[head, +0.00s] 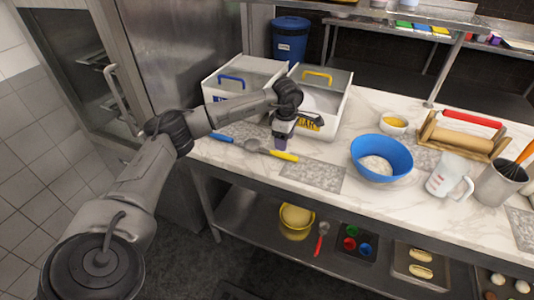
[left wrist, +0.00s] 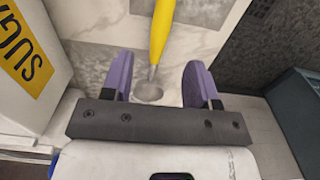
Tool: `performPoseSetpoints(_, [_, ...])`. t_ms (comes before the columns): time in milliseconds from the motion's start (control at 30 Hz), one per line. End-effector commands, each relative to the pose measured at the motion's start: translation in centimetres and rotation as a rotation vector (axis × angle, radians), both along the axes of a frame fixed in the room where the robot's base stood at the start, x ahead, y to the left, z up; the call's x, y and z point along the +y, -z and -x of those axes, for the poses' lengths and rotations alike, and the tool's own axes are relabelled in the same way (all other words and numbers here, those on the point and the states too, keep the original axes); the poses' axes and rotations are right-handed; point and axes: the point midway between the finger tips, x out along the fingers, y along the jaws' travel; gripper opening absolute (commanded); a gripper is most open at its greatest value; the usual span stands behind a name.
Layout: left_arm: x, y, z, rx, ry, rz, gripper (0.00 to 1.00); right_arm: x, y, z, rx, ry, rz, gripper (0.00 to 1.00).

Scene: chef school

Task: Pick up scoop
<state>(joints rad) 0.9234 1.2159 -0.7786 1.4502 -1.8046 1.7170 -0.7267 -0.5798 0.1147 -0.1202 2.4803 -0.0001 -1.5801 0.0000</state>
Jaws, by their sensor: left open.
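The scoop (head: 284,155) lies on the marble counter, with a yellow handle pointing right and a grey metal bowl at its left end. My left gripper (head: 282,141) is just above it, pointing down, in front of the sugar bin. In the left wrist view, the scoop's yellow handle (left wrist: 162,30) runs up and away from me. Its metal neck and round bowl show between the two purple fingers of my left gripper (left wrist: 157,80), which are apart and empty. My right gripper is not in view.
Two white bins (head: 336,109) stand right behind my left gripper; one has a yellow sugar label (left wrist: 22,58). A blue-handled utensil (head: 222,137) lies to the left. A blue bowl (head: 381,157), measuring jug (head: 449,177) and rolling pin (head: 462,138) stand to the right.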

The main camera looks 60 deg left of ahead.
Motion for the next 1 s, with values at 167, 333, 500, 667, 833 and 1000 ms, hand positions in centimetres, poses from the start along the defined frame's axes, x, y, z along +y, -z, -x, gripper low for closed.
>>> performPoseSetpoints(167, [0.0, 1.2, 0.0, -0.001, 0.000, 0.001, 0.54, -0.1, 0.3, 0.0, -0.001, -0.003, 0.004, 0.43])
performPoseSetpoints(333, [0.0, 1.7, 0.0, -0.001, 0.000, 0.001, 0.54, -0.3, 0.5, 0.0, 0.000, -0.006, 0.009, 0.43])
performPoseSetpoints(500, [0.0, 3.4, 0.0, 0.001, 0.000, 0.001, 0.54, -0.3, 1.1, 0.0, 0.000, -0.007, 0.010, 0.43])
performPoseSetpoints(667, [0.0, 5.6, 0.0, 0.001, 0.000, 0.000, 0.54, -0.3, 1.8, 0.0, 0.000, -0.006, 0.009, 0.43])
performPoseSetpoints(833, [0.1, 6.6, 0.1, 0.000, 0.000, 0.000, 0.54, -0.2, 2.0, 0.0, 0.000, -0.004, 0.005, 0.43])
performPoseSetpoints(1000, [0.0, 6.5, 0.0, -0.001, 0.000, 0.001, 0.54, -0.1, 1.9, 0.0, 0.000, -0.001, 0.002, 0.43])
